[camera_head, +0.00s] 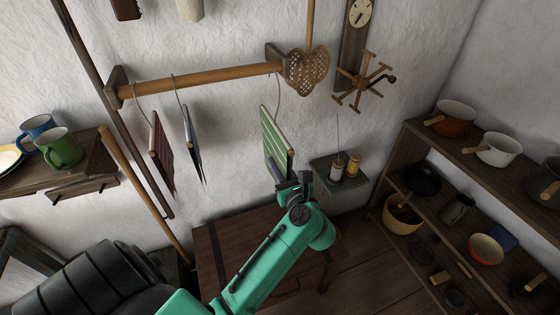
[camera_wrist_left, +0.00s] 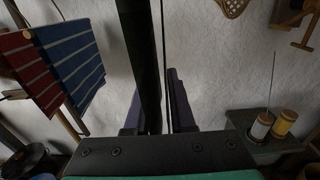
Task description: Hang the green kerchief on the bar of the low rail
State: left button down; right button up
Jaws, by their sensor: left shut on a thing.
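The green kerchief (camera_head: 275,142), striped with pale lines, hangs below the right end of the wooden bar (camera_head: 200,77) of the low rail. A thin curved hook rises from it to the bar near the right bracket; I cannot tell whether it rests over the bar. My left gripper (camera_head: 292,186) is shut on the kerchief's lower part. In the left wrist view, the left gripper's fingers (camera_wrist_left: 157,112) close around a dark upright strip, whose green face is not visible there. My right gripper is not in view.
A red striped kerchief (camera_head: 161,155) and a blue one (camera_head: 192,142) hang on hooks along the bar's left part. A small shelf (camera_head: 342,176) with spools is right of my gripper. A perforated skimmer (camera_head: 308,70) hangs by the bar's right end. Shelves with pots stand right.

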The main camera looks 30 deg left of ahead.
aim_at(266, 143)
pick_arm(q)
jog(key=shift+s+a+r, duration=0.1)
jog(key=shift+s+r, duration=0.1)
jog(key=x, duration=0.4)
jog(key=shift+w+a+f, duration=0.15)
jog(key=shift+w+a, duration=0.1)
jog(key=shift+w, duration=0.05)
jog(key=shift+w+a, duration=0.3)
jog(key=shift+a, duration=0.25)
jog(key=x, duration=0.3)
jog(key=shift+w+a, duration=0.2)
jog(key=shift+a, duration=0.1)
jog(key=w+a+f+b, duration=0.3)
jog(key=a, duration=0.2)
jog(key=shift+w+b, duration=0.3)
jog(key=shift+b, duration=0.1)
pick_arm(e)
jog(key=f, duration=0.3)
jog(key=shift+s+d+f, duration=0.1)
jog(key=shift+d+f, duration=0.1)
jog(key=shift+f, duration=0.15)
pick_arm(q)
jog(key=shift+a, duration=0.1)
